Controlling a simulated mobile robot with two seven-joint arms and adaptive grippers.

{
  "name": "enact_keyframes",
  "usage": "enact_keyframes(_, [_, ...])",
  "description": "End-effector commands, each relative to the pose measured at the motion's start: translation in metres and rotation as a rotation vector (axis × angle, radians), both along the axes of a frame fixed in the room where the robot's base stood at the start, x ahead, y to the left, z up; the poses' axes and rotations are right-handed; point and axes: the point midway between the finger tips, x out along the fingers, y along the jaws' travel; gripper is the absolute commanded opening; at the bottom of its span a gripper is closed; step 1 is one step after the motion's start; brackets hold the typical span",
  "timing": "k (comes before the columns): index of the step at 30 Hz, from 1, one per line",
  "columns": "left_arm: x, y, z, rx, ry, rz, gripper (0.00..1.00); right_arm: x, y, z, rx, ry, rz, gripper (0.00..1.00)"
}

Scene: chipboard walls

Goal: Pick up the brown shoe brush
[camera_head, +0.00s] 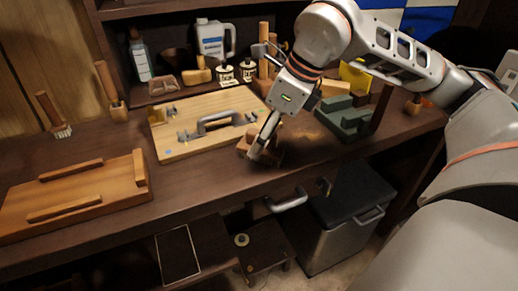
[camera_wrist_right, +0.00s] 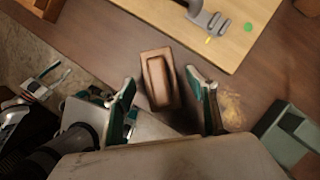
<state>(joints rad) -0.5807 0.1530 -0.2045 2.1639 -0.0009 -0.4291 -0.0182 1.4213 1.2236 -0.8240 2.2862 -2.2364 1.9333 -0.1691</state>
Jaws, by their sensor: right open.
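The brown shoe brush (camera_wrist_right: 158,78), a small brown block with a raised, rounded top, lies on the dark brown workbench. In the head view the brush (camera_head: 245,142) shows near the front edge, partly hidden behind my right gripper (camera_head: 262,150). My right gripper points down over it. In the right wrist view the gripper (camera_wrist_right: 163,84) is open, with one finger to each side of the brush and gaps showing. I cannot tell how far above the bench the fingertips are. My left gripper is in neither view.
A light wooden board (camera_head: 180,145) with a grey handle lies just behind the brush. A green-grey tool (camera_head: 343,118) stands to the right. A brown wooden tray (camera_head: 90,190) lies at the left. Bottles and cans line the back. A grey bin (camera_head: 345,215) stands below the bench.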

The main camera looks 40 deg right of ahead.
Motion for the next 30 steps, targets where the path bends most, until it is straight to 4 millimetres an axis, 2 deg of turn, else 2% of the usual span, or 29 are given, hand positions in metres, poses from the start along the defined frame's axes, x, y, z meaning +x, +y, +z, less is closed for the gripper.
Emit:
enact_keyframes(1, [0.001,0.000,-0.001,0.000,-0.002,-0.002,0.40,0.002,0.003,-0.012,0.001,0.009,0.002,0.57])
enact_keyframes(3, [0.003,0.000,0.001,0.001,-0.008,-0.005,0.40,0.005,0.004,-0.017,0.001,0.007,0.002,0.57])
enact_keyframes(10, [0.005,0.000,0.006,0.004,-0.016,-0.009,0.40,0.006,0.004,-0.015,0.002,0.000,0.002,0.57])
enact_keyframes(11, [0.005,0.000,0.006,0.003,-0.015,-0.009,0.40,0.006,0.004,-0.015,0.002,0.000,0.002,0.52])
enact_keyframes(15, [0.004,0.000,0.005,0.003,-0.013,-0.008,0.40,0.006,0.004,-0.015,0.001,0.001,0.002,0.15])
enact_keyframes(18, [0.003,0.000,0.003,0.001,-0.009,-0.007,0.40,0.006,0.004,-0.015,0.002,0.000,0.002,0.09])
enact_keyframes(26, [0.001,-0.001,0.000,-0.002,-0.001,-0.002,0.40,0.006,0.004,-0.014,0.001,0.001,0.002,0.09])
enact_keyframes(30, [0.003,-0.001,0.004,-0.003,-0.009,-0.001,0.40,0.006,0.005,-0.005,0.002,-0.002,0.001,0.09])
